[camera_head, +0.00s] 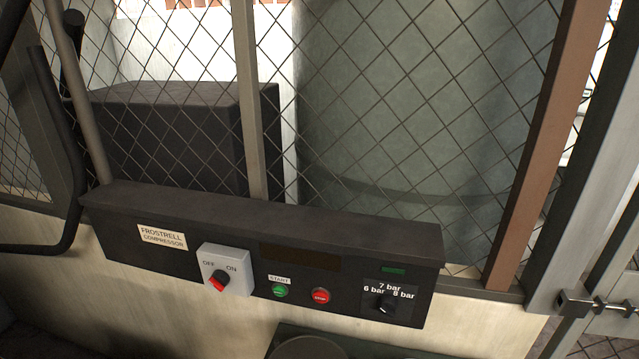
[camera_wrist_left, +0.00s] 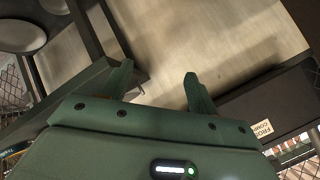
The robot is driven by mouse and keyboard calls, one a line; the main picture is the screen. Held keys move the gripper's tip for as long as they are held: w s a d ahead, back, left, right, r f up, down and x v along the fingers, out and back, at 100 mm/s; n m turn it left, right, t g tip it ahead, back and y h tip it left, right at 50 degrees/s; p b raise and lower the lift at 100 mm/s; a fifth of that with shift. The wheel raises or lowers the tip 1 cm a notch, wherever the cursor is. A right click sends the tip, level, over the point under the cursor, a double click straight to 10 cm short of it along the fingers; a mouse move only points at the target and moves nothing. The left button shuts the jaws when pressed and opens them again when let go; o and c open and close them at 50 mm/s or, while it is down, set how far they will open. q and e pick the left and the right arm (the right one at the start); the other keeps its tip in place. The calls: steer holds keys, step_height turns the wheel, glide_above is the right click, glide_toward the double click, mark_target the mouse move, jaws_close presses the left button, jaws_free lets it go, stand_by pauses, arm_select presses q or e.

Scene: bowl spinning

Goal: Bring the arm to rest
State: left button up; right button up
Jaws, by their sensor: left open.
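My left gripper (camera_wrist_left: 158,82) shows in the left wrist view. Its two green fingers are spread apart with nothing between them, in front of a pale surface (camera_wrist_left: 190,45). The dark compressor control panel (camera_wrist_left: 270,100), with part of its white label, lies to the right of the fingers and apart from them. In the head view the panel (camera_head: 160,208) runs across the lower middle, and no gripper shows there. My right gripper is in neither view.
The panel carries an OFF/ON switch (camera_head: 217,283) with a red knob, a green start button (camera_head: 280,290), a red stop button (camera_head: 320,296) and a pressure knob (camera_head: 387,303). Wire mesh (camera_head: 400,120) stands behind. A bent dark bar (camera_head: 72,150) is at left.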

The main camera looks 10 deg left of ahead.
arm_select(q)
steer(key=s+d+f+n+g+b, duration=0.1)
steer(key=s+d+f+g+b, duration=0.2)
steer(key=s+f, duration=0.6)
steer(key=s+d+f+n+g+h+b, duration=0.1)
steer(key=s+d+f+b, duration=0.5)
steer(key=f, duration=0.8)
steer(key=s+d+f+n+g+b, duration=0.2)
steer(key=s+d+f+g+b, duration=0.2)
steer(key=s+f, duration=0.7)
steer(key=shift+s+d+f+n+g+b, duration=0.2)
steer(key=shift+s+n+g+b, duration=0.15)
steer(key=shift+g+b, duration=0.25)
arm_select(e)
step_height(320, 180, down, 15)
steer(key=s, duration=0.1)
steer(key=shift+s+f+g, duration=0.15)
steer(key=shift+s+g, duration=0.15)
